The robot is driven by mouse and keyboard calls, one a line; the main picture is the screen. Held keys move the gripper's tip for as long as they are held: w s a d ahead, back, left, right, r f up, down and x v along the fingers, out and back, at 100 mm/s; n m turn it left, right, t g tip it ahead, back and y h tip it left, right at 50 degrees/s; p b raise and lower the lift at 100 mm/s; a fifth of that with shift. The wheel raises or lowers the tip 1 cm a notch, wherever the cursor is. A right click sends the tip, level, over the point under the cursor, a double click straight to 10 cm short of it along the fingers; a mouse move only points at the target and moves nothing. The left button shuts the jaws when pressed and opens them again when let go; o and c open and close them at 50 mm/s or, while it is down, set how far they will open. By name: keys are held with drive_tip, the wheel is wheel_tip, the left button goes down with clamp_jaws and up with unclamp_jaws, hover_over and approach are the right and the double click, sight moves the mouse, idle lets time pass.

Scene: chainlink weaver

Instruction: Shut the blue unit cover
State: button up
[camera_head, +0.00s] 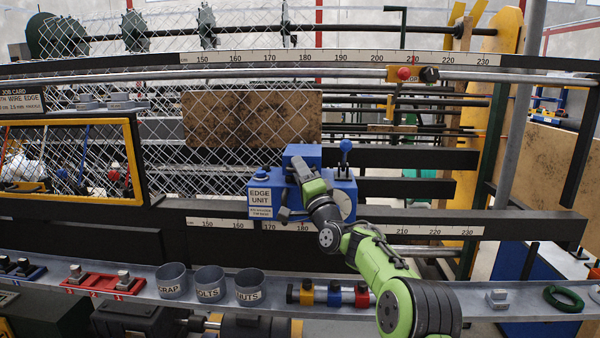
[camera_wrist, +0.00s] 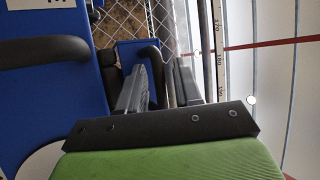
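The blue edge unit (camera_head: 262,190) sits on the rail in the middle of the head view, with an "EDGE UNIT" label on its front. A raised blue part at its top (camera_head: 302,152) looks like the cover, but its hinge and exact angle are hard to tell. My gripper (camera_head: 299,168) is at the unit's upper part, in front of that blue part. A large blue panel (camera_wrist: 35,110) with a black bar handle is left of the fingers. A smaller blue part (camera_wrist: 130,47) with a dark curved handle lies just beyond them; contact cannot be told.
A blue ball-topped lever (camera_head: 346,147) stands at the unit's right. Wire mesh (camera_head: 160,120) and a brown board (camera_head: 250,118) are behind. A red knob (camera_head: 404,73) is on the upper rail.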

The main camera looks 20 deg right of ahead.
drive_tip(key=shift+f, duration=0.1)
drive_tip(key=b+v, duration=0.3)
drive_tip(key=v, duration=1.2)
drive_tip(key=shift+s, duration=0.35)
